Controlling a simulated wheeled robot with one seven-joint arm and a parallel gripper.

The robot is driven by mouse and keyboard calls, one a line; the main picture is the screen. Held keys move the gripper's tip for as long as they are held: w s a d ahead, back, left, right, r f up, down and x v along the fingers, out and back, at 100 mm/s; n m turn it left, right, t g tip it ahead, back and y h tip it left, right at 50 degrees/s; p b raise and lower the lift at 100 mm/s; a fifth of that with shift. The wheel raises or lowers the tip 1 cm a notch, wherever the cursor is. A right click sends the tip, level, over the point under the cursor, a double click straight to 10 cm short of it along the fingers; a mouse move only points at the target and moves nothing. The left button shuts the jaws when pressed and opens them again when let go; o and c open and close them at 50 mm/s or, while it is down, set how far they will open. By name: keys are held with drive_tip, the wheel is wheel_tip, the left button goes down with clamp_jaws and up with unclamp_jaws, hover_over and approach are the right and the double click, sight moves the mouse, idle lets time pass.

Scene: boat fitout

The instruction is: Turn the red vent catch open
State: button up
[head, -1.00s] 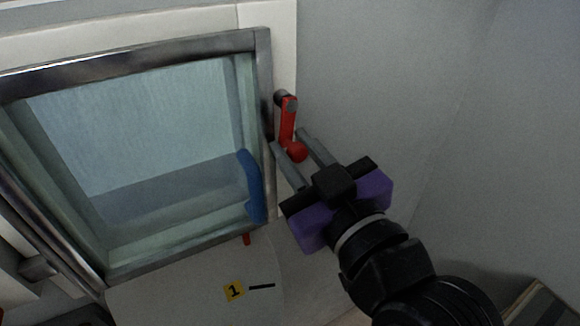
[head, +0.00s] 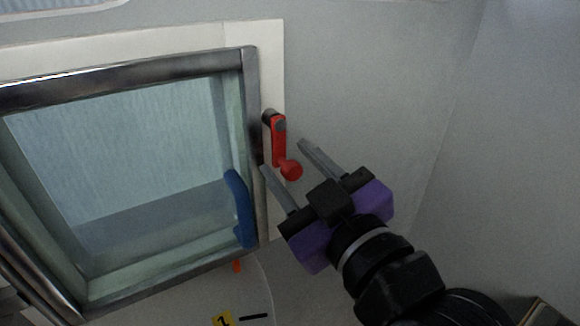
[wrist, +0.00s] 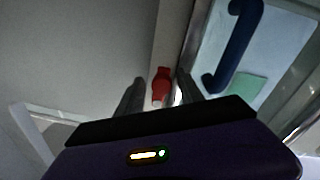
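The red vent catch (head: 279,142) is a short lever with a round red knob at its lower end. It sits on the pale frame strip just right of the window and hangs down, tilted slightly right. My gripper (head: 282,156) is open, its two grey fingers pointing up-left on either side of the knob. In the wrist view, the red catch (wrist: 161,86) shows between the finger tips of my gripper (wrist: 160,91), with a visible gap on each side. I see no finger touching it.
The metal-framed window (head: 250,110) fills the left side, with a blue handle (head: 238,208) close to my left finger. A small orange-red piece (head: 237,266) and a yellow number tag (head: 222,318) are below. The grey wall at right is clear.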

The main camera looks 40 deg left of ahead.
drive_tip(key=shift+s, duration=0.1)
drive_tip(key=b+v, duration=0.1)
drive_tip(key=v, duration=0.6)
drive_tip(key=shift+d, duration=0.35)
drive_tip(key=shift+s, duration=0.1)
